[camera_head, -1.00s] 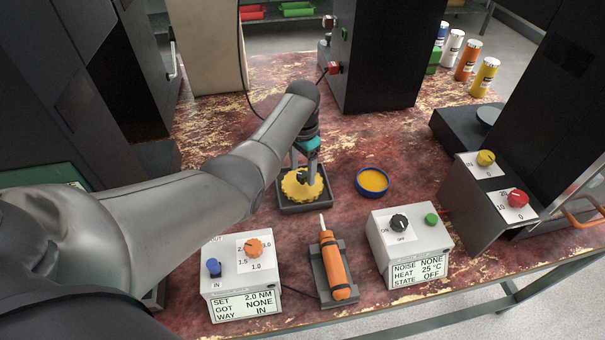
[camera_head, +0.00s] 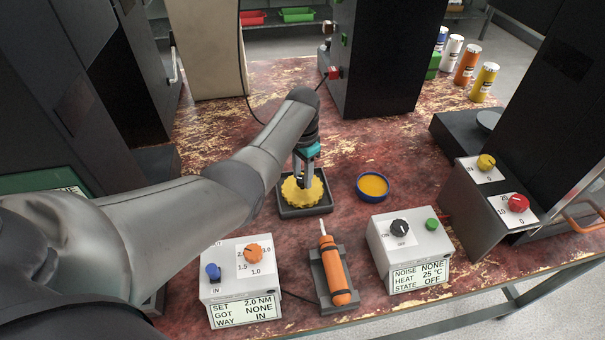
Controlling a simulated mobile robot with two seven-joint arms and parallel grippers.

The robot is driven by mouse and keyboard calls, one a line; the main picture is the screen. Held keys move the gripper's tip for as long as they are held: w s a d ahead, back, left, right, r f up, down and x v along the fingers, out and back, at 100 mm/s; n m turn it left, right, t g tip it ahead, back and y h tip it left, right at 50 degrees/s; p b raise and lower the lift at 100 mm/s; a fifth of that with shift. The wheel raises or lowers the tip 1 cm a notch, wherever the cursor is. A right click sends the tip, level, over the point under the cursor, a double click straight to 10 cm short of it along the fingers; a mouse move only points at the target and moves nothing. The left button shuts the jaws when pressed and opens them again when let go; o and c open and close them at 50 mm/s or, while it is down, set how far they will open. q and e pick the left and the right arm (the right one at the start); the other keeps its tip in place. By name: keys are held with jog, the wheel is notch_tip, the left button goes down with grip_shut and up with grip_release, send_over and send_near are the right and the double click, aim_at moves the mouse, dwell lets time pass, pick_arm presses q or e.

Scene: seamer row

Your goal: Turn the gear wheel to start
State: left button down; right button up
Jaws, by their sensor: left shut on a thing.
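A yellow gear wheel (camera_head: 291,191) lies in a dark square tray (camera_head: 319,209) in the middle of the table. My left gripper (camera_head: 303,185) points down over the gear wheel with its fingers at the wheel's middle. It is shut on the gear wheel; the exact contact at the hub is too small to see. My right gripper is not in view.
A blue dish (camera_head: 372,187) with yellow contents stands right of the tray. In front are a box with an orange knob (camera_head: 253,252), an orange tool in a holder (camera_head: 334,266) and a box with a black knob (camera_head: 399,229). Dark machines stand at both sides and behind.

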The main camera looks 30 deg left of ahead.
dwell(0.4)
pick_arm(q)
jog(key=n+p, duration=0.2)
jog(key=n, duration=0.1)
jog(key=shift+r+n, duration=0.1)
jog(key=shift+n, duration=0.3)
jog(key=n+p, duration=0.1)
jog(key=n, duration=0.1)
jog(key=shift+n, duration=0.4)
jog(key=n+p, duration=0.1)
jog(key=n, duration=1.5)
jog(key=shift+n, duration=0.4)
jog(key=c, duration=0.5)
grip_release()
